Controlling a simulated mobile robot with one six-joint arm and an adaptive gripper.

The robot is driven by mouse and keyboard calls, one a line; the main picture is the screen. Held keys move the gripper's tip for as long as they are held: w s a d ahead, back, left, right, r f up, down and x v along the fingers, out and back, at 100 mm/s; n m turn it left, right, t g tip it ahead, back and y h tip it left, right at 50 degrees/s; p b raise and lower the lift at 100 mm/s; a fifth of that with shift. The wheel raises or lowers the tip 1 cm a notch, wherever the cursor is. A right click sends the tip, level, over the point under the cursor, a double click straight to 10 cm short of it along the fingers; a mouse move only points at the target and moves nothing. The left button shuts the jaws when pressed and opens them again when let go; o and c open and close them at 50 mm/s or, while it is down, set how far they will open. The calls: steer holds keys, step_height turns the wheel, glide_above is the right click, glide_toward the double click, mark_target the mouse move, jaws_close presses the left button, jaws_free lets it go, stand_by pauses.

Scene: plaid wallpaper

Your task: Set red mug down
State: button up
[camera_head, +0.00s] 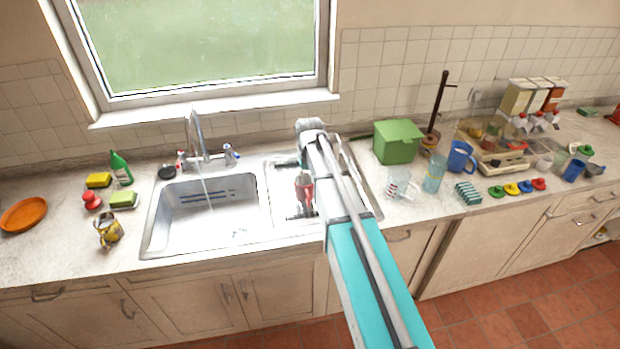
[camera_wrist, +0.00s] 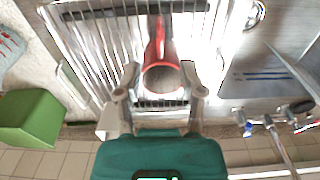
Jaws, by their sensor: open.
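The red mug (camera_head: 304,188) is on the ribbed metal drainboard (camera_head: 277,205) right of the sink basin. In the wrist view the red mug (camera_wrist: 162,52) shows its round, greyish opening toward the camera. My gripper (camera_wrist: 160,73) is open, with one finger on each side of the mug near its opening. Gaps show between the fingers and the mug. In the head view my arm comes in from the lower right and partly covers the mug and drainboard. The mug's exact contact with the drainboard is hard to see.
The sink basin (camera_head: 207,210) with its running tap (camera_head: 196,135) lies left. A green box (camera_head: 397,141), a clear patterned mug (camera_head: 400,184) and a blue mug (camera_head: 461,157) stand right. Two dark strips cross the drainboard near the mug.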

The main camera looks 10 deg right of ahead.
steer(key=shift+s, duration=0.1)
steer(key=s, duration=2.1)
steer(key=shift+s, duration=0.3)
steer(key=shift+d, duration=0.1)
